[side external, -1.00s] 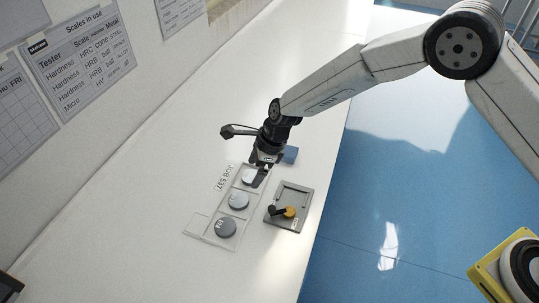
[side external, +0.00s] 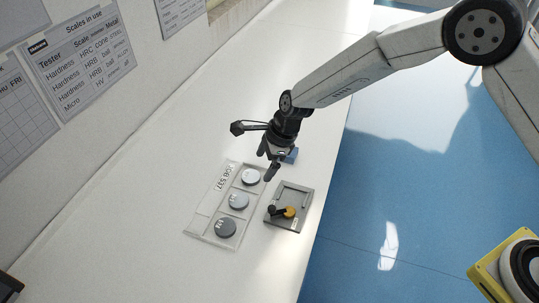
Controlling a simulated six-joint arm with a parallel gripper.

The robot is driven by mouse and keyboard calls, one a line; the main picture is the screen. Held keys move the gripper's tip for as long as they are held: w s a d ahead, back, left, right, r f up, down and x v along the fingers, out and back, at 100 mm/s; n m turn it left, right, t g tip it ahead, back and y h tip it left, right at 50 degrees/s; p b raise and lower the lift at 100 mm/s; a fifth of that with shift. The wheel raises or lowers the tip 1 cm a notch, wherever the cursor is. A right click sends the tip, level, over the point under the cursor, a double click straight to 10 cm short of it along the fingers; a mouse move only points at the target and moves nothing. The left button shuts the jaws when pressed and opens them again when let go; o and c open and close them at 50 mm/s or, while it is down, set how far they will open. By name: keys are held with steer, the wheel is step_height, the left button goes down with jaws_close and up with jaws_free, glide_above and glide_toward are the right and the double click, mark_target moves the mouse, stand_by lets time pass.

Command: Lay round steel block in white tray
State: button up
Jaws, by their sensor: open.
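The white tray (side external: 203,225) lies on the bench, with a label reading JOB 537 and a row of compartments. Three round blocks lie in separate compartments: a pale, bright one (side external: 250,177) at the far end, a light grey one (side external: 238,202) in the middle and a darker grey one (side external: 226,227) at the near end. Which one is the steel block I cannot tell for sure. My gripper (side external: 267,163) is open and empty, above and to the right of the far block, apart from it.
A grey plate fixture (side external: 302,207) with a black and yellow part (side external: 290,212) sits right of the tray, near the bench edge. A small blue object (side external: 291,156) is partly hidden behind my gripper. The bench left of the tray is clear.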

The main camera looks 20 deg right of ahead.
steer(key=s+d+r+n+h, duration=0.2)
steer(key=s+d+r+n, duration=0.2)
steer(key=s+d+n, duration=0.6)
steer(key=s+d+r+n+t+h, duration=0.1)
steer(key=s+d+r+n, duration=0.4)
steer(key=s+d+n, duration=0.5)
steer(key=s+d+h, duration=0.1)
steer(key=d, duration=0.4)
steer(key=shift+s+d+r, duration=0.15)
steer(key=shift+d+r, duration=0.05)
steer(key=shift+d, duration=0.05)
